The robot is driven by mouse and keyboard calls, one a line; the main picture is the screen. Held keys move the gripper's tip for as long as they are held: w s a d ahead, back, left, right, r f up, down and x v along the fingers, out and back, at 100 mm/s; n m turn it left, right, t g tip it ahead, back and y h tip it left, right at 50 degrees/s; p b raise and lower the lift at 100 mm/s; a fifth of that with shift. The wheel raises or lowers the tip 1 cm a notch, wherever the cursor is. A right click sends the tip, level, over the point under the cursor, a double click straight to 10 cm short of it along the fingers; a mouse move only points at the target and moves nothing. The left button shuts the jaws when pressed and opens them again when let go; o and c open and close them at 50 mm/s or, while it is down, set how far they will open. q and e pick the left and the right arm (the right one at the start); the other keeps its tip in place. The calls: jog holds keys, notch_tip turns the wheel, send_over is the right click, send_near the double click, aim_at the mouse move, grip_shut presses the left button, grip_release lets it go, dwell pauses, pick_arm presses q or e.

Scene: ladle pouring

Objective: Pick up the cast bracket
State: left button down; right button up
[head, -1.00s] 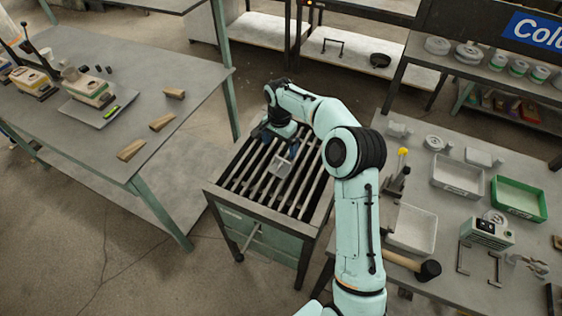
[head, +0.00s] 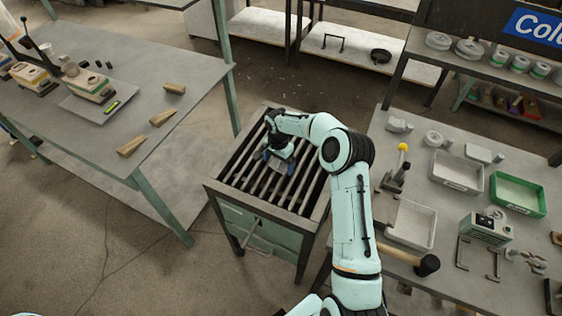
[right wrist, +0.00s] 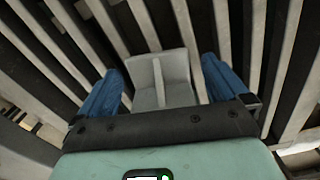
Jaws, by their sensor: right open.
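The cast bracket (right wrist: 150,82) is a light grey angled piece with a central rib. It lies on the slatted grate of the cart (head: 225,200). My right gripper (head: 279,160) is down over the grate, above the bracket, and mostly hides it in the head view. In the right wrist view my right gripper (right wrist: 162,82) is open, with one blue finger on each side of the bracket. My left gripper is not in view.
At right, a grey table (head: 455,270) holds a white tray (head: 458,172), a green tray (head: 517,195), a mallet (head: 427,265) and metal parts. At left, another table (head: 195,75) holds wooden wedges (head: 162,117). Open floor lies between the left table and the cart.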

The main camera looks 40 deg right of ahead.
jog(key=shift+s, duration=0.1)
jog(key=shift+c, duration=0.3)
jog(key=c, duration=1.1)
